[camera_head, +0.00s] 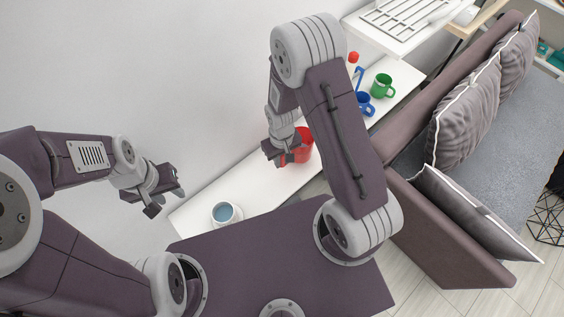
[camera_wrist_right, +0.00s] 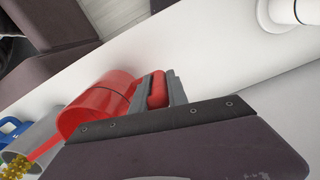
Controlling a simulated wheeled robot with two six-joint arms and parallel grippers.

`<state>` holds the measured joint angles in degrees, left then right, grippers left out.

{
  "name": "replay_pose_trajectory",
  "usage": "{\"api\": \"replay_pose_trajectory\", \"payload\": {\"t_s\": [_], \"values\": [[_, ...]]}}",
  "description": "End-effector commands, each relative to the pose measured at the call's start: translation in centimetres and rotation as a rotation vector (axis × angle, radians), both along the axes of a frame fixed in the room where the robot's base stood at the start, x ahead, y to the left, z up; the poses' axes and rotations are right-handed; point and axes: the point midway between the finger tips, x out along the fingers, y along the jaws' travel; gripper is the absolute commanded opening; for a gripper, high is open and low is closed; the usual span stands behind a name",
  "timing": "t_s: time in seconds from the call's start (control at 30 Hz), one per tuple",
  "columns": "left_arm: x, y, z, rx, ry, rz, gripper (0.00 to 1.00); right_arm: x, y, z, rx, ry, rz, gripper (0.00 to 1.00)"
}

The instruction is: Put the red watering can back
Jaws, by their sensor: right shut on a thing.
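The red watering can (camera_head: 302,146) is at the white shelf top, partly hidden behind my right arm in the head view. My right gripper (camera_head: 281,152) is shut on its handle. In the right wrist view the handle sits between the two fingers (camera_wrist_right: 158,90), with the can's round red body (camera_wrist_right: 98,108) just left of them. A red spout runs down-left from it. I cannot tell whether the can's base touches the shelf. My left gripper (camera_head: 166,192) is empty, fingers apart, left of the shelf.
A sofa (camera_head: 440,215) stands to the right.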

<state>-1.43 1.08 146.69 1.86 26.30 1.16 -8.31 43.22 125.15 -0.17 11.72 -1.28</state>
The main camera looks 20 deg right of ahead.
Motion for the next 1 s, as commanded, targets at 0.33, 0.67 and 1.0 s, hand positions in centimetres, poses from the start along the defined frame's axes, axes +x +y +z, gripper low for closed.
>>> {"api": "replay_pose_trajectory", "payload": {"t_s": [0.33, 0.67, 1.0], "values": [[0.0, 0.0, 0.7, 0.0, 0.0, 0.0, 0.36, 0.0, 0.0, -3.0, 0.0, 0.001, 0.001, 0.0], [0.0, 0.0, 0.4, 0.0, 0.0, 0.0, 0.36, 0.0, 0.0, -3.3, 0.0, 0.001, 0.001, 0.41], [0.0, 0.0, 0.9, 0.0, 0.0, 0.0, 0.36, 0.0, -0.1, -2.8, 0.0, 0.001, 0.001, 0.41]]}}
